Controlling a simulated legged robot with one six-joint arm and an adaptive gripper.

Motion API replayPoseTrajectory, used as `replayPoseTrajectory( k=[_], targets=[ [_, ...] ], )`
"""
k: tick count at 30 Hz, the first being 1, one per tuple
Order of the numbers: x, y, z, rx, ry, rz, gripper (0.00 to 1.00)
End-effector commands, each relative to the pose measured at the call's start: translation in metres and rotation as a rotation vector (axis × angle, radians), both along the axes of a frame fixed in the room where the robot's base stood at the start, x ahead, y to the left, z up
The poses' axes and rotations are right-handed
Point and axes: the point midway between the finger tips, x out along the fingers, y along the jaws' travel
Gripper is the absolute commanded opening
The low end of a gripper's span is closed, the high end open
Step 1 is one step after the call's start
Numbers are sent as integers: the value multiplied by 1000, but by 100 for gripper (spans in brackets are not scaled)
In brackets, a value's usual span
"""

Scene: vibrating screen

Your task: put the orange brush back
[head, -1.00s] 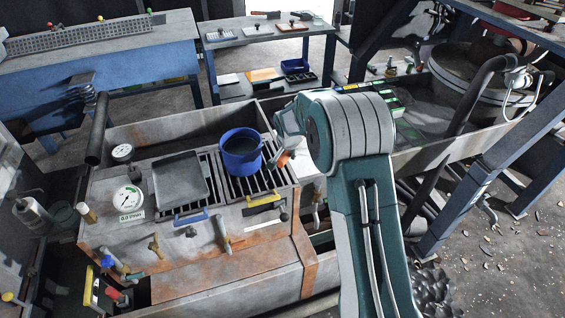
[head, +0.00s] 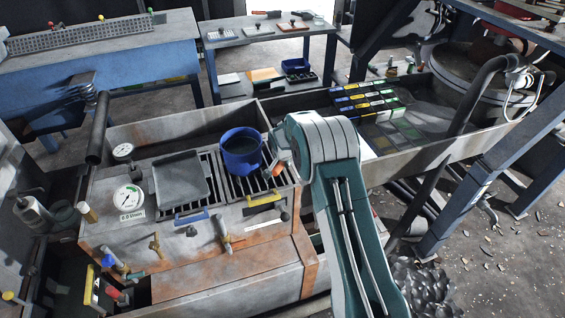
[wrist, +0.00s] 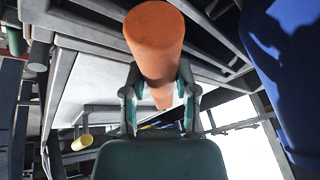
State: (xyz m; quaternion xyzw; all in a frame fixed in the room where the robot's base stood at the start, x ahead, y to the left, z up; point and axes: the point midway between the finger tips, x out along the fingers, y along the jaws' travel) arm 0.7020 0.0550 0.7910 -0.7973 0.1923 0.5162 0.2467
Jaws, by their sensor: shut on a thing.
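The orange brush shows as an orange cylindrical piece (wrist: 156,45) between my fingers in the wrist view. My gripper (wrist: 160,92) is shut on it. In the head view only a small orange part (head: 277,169) shows beside my wrist, just right of the blue bucket (head: 241,150). My gripper is mostly hidden there by my own arm. The held brush is above the right edge of the slotted grate (head: 262,183); I cannot tell its exact height. Its bristles are not clearly seen.
The blue bucket stands on the grate close to the brush and looms at the right of the wrist view (wrist: 290,75). A grey tray (head: 180,180) lies left of it. A yellow-and-black handle (head: 262,200) and a blue handle (head: 191,219) sit at the front edge.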

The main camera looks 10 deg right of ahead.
Motion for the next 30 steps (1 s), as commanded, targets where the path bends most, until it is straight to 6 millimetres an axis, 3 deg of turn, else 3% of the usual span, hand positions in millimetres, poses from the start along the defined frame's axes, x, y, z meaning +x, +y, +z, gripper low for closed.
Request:
replayPoseTrajectory(
  k=[2,3,4,5,18,30],
  targets=[
    [0,0,-2,0,0,0,0],
    [0,0,-2,0,0,0,56],
    [0,0,-2,1,1,0,69],
    [0,0,-2,0,1,0,72],
    [-1,0,4,0,-1,0,72],
    [-27,4,68,1,-3,-1,72]
  ],
)
